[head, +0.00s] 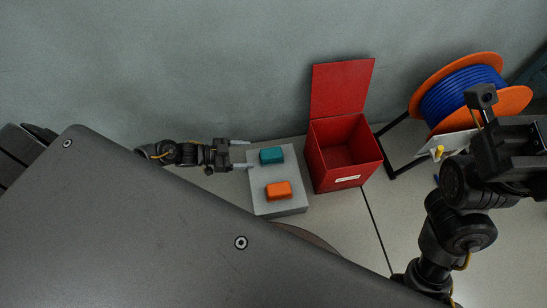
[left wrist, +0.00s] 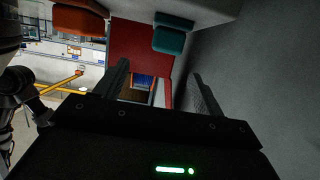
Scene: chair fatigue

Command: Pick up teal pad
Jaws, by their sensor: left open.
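The teal pad (head: 271,156) lies on the far part of a grey block (head: 262,177), near the wall. An orange pad (head: 278,191) lies on the same block, nearer to me. My left gripper (head: 250,154) is open and empty, just left of the teal pad, with its fingers pointing toward it. In the left wrist view the teal pad (left wrist: 174,36) shows beyond the open fingers (left wrist: 157,85), apart from them. The orange pad (left wrist: 78,20) is at the upper left there. My right arm is at the right of the head view; its fingertips are not clear.
A red box (head: 344,152) with its lid raised stands right of the grey block. A blue cable reel (head: 458,94) with orange flanges stands on a dark frame farther right. The grey wall (head: 200,70) runs close behind the block.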

